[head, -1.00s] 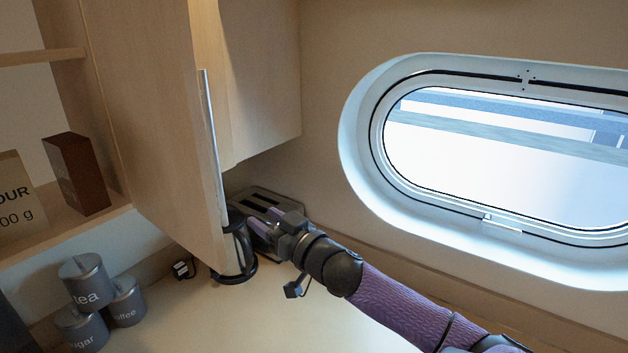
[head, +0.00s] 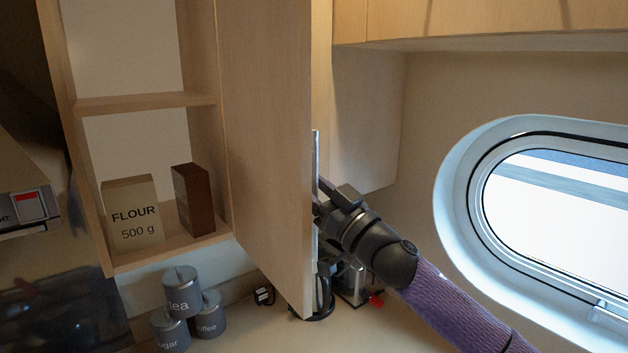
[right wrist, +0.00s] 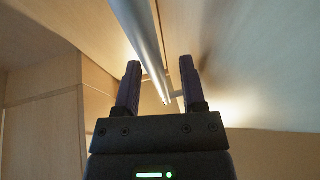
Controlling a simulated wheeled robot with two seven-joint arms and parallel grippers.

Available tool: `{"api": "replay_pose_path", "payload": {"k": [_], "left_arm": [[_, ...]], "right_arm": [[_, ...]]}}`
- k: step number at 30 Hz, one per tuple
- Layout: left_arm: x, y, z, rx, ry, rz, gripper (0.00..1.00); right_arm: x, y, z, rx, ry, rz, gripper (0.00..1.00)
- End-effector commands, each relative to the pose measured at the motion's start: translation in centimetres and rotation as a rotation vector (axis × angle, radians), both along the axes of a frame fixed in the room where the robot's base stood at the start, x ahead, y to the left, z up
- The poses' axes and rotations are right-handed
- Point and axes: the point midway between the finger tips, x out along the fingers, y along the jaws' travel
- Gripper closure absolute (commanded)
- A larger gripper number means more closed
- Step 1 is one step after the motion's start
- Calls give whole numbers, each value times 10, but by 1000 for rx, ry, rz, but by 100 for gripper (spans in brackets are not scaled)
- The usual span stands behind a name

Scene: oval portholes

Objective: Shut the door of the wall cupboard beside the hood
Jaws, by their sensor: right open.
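The wall cupboard (head: 147,104) beside the hood stands open, its shelves exposed. Its pale wood door (head: 268,140) swings out toward me at the cupboard's right side. A long metal bar handle (head: 316,152) runs along the door's free edge; it also shows in the right wrist view (right wrist: 143,35). My right gripper (head: 328,207) is at the handle's height, on the right side of the door. In the right wrist view its two fingers (right wrist: 158,80) are apart, and the bar appears between them; contact cannot be told. My left gripper is out of view.
The hood (head: 22,190) is at the far left. A flour packet (head: 133,212) and a brown box (head: 193,199) stand inside the cupboard. Several canisters (head: 180,290) and a dark kettle (head: 322,290) stand below. A porthole (head: 560,220) is at right.

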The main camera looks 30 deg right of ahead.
Motion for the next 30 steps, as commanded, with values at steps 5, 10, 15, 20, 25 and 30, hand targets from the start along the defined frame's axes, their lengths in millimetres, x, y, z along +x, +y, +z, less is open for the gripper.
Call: {"api": "replay_pose_path", "payload": {"k": [5,10,15,20,25,30], "left_arm": [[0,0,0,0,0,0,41],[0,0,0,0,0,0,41],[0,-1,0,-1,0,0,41],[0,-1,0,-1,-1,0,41],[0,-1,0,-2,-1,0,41],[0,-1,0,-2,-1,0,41]], "right_arm": [[1,0,-1,0,1,0,48],[1,0,-1,0,1,0,69],[1,0,-1,0,1,0,100],[1,0,-1,0,1,0,100],[1,0,-1,0,1,0,100],[1,0,-1,0,1,0,100]]}}
